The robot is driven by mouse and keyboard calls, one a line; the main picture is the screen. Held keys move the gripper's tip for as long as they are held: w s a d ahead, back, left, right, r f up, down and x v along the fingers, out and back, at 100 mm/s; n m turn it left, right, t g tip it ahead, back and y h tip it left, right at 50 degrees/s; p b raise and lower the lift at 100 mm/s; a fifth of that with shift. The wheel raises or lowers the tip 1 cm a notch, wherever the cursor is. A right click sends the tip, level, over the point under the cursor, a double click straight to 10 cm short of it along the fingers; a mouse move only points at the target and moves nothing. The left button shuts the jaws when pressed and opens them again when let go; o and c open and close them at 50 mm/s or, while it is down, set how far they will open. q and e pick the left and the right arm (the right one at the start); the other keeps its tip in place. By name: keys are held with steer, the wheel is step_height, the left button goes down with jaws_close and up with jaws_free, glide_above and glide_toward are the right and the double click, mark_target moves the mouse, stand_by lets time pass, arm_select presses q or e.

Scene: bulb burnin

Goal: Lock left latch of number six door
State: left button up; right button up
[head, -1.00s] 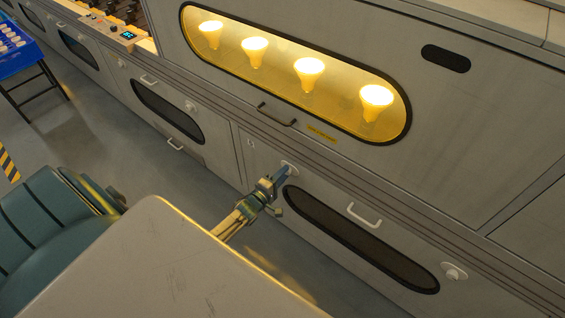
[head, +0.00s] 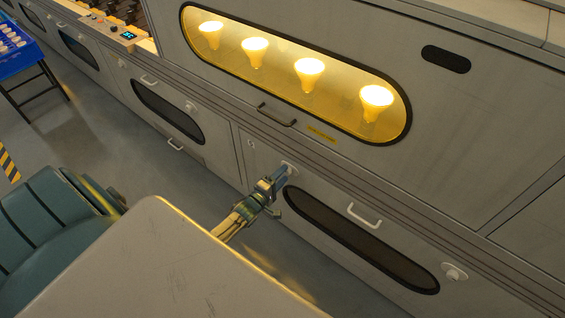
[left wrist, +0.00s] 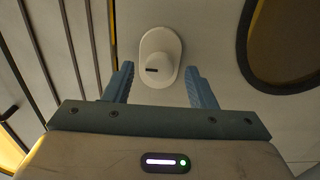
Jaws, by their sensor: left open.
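The lower door (head: 330,215) in front of me has a long dark oval window and a white handle (head: 364,215). A small mark sits at its upper left corner; I cannot read it as a number. Its left latch (left wrist: 160,58) is a white oval plate with a round knob and a short dark slot; in the head view it is partly hidden behind my gripper. My left gripper (head: 279,177) is open, its two blue fingers (left wrist: 160,86) on either side of the knob's lower part, apart from it. The right latch (head: 454,272) is at the door's other end. My right gripper is not in view.
Above the door is a lit window with several glowing bulbs (head: 308,72) and a dark handle (head: 277,114). Another lower door with a dark window (head: 168,111) is to the left. A blue crate (head: 22,55) stands on a stand at far left. Grey floor (head: 110,150) lies clear between.

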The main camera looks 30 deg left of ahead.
arm_select(q)
steer(key=s, duration=1)
steer(key=shift+a, duration=0.45)
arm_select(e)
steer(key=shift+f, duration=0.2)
arm_select(q)
steer(key=s+d+f+m+g+y+p, duration=0.2)
steer(key=s+f+m+g+p, duration=0.2)
steer(key=s+f+m+g, duration=0.7)
steer(key=s+d+f+m+g+p, duration=0.1)
steer(key=s+f+m+g, duration=0.1)
steer(key=s+f, duration=0.2)
steer(key=s+d+f+m+g+p, duration=0.1)
steer(key=s+f, duration=0.3)
steer(key=s, duration=0.6)
steer(key=s+d+f+m+g+p, duration=0.1)
steer(key=s+d+f+m+g, duration=0.1)
steer(key=s, duration=0.5)
steer(key=shift+s+d+f+m+g, duration=0.25)
steer(key=shift+f+m+g, duration=0.05)
steer(key=shift+f+m, duration=0.55)
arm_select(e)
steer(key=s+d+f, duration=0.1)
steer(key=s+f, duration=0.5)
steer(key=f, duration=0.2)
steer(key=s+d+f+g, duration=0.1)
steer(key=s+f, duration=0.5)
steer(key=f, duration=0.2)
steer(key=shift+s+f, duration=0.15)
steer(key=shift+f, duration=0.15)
